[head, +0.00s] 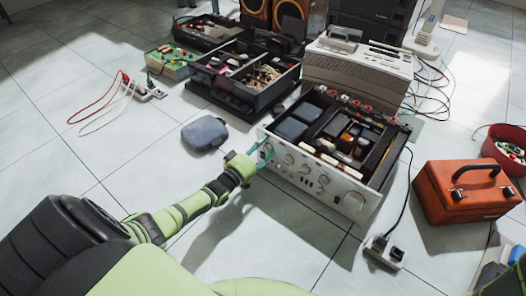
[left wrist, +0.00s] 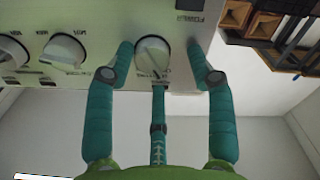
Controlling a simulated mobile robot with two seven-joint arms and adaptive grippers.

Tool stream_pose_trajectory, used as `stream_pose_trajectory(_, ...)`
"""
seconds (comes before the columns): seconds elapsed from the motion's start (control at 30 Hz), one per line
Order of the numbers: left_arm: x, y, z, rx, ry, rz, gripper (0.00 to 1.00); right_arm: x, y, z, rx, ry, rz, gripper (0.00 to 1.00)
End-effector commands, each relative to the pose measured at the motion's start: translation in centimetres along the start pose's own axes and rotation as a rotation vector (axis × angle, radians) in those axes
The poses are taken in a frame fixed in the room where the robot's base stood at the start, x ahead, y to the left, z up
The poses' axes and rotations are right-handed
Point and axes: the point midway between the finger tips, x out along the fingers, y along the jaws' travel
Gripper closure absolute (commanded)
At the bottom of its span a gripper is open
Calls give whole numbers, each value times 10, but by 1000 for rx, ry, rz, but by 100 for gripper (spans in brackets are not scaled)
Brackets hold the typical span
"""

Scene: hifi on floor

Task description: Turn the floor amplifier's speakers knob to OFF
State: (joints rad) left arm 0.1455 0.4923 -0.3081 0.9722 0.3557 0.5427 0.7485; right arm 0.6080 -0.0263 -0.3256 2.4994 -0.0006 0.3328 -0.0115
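The floor amplifier (head: 318,180) has a silver front panel with several knobs and an open top showing its inner parts. My left gripper (head: 266,158) is at the left end of this panel. In the left wrist view, the left gripper (left wrist: 163,62) has its two outer teal fingers apart, one on each side of a small pale knob (left wrist: 152,57), with visible gaps to it. A teal middle piece ends just below the knob. The knob is near the POWER lettering; its own label is too blurred to read. My right gripper is not in view.
A grey-blue pouch (head: 204,133) lies on the tiles left of the amplifier. An orange toolbox (head: 465,192) and a power strip (head: 384,252) are to the right. Opened equipment stands behind.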

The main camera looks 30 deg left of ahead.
Motion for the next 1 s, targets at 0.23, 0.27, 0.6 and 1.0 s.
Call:
stream_pose_trajectory(0.23,-4,0,6,-1,-10,-1,45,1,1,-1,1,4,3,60)
stream_pose_trajectory(0.27,-6,0,6,-1,-11,-1,45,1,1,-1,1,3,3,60)
stream_pose_trajectory(0.6,-62,0,6,-1,-13,-2,45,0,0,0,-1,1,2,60)
stream_pose_trajectory(1.0,-117,0,2,-1,-6,-1,45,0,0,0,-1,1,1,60)
